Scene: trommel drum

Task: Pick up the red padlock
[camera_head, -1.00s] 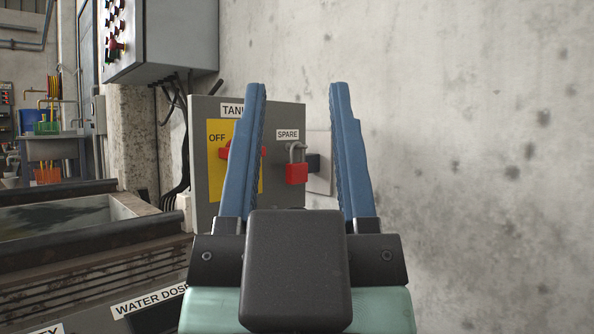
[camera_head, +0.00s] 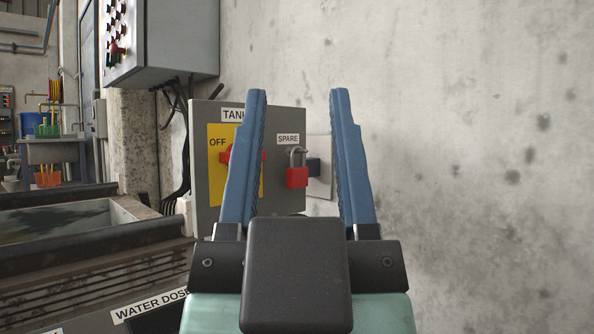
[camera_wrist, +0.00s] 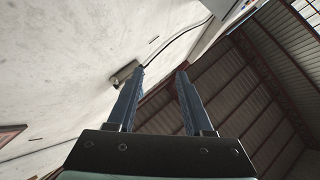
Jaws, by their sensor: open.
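The red padlock (camera_head: 297,177) hangs by its grey shackle on the right part of a grey box's front, under a label reading SPARE. In the head view it shows between the two blue fingers of my gripper (camera_head: 297,92). The fingers are spread wide and nothing is between them. The gripper appears nearer to the camera than the padlock, and I see no contact. In the wrist view my gripper (camera_wrist: 162,70) is also open, and the padlock does not show there.
The grey box (camera_head: 201,180) carries a yellow OFF plate with a red switch, partly hidden by the left finger. A concrete wall (camera_head: 470,150) stands at the right. A control cabinet (camera_head: 180,40) hangs above left. A trough (camera_head: 60,215) lies at the left.

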